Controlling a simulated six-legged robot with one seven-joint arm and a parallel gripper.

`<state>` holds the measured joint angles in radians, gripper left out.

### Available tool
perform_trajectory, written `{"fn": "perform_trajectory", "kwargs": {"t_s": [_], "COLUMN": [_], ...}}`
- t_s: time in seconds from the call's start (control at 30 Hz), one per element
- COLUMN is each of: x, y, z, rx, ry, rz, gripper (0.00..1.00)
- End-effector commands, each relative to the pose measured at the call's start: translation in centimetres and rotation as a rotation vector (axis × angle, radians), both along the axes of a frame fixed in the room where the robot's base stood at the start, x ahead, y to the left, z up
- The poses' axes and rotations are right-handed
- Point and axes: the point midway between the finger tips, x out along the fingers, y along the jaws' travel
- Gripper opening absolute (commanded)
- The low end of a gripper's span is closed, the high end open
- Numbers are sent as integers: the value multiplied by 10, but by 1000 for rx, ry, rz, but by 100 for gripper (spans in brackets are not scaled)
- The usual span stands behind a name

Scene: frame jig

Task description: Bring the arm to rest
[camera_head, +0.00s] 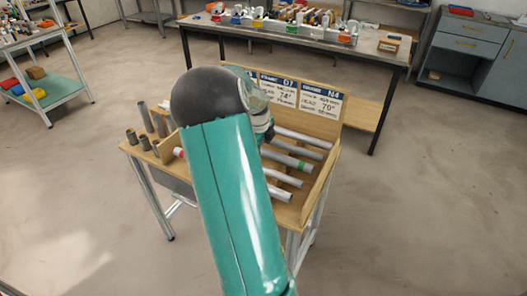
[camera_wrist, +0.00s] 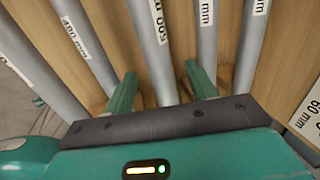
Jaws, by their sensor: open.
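My gripper (camera_wrist: 160,88) shows in the wrist view with its two green fingers apart. A grey tube (camera_wrist: 152,45) with a printed mm label runs between the fingers. I cannot tell how far the fingers are above it, and nothing is clamped. In the head view my green arm stretches over the wooden rack table (camera_head: 318,205) and hides its middle and my gripper.
More labelled tubes (camera_wrist: 75,35) lie side by side under the wrist. In the head view, short upright tubes (camera_head: 146,118) stand at the rack's left and sign boards (camera_head: 320,100) at its back. A cluttered workbench (camera_head: 385,48) is behind. Open floor surrounds the rack.

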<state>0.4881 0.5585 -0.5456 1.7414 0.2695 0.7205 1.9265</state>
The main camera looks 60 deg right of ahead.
Motion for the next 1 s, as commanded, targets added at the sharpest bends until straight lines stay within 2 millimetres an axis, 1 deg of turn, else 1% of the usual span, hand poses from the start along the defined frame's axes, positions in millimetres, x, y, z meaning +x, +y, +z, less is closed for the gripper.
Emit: {"fn": "perform_trajectory", "kwargs": {"t_s": [0.03,0.2,0.3,0.4,0.5,0.6,0.87,0.97,1.0], "x": [1,0,-2,-3,-3,-4,-4,1,5], "y": [3,12,16,19,21,22,23,33,42], "z": [13,50,70,84,93,97,97,102,105], "rx": [-3,-3,-3,-2,-1,0,0,5,10], "ry": [-4,-4,-3,-3,0,0,0,-7,-11], "rz": [2,3,3,2,1,0,4,58,108], "gripper": [57,57,57,57,57,57,57,57,57]}}
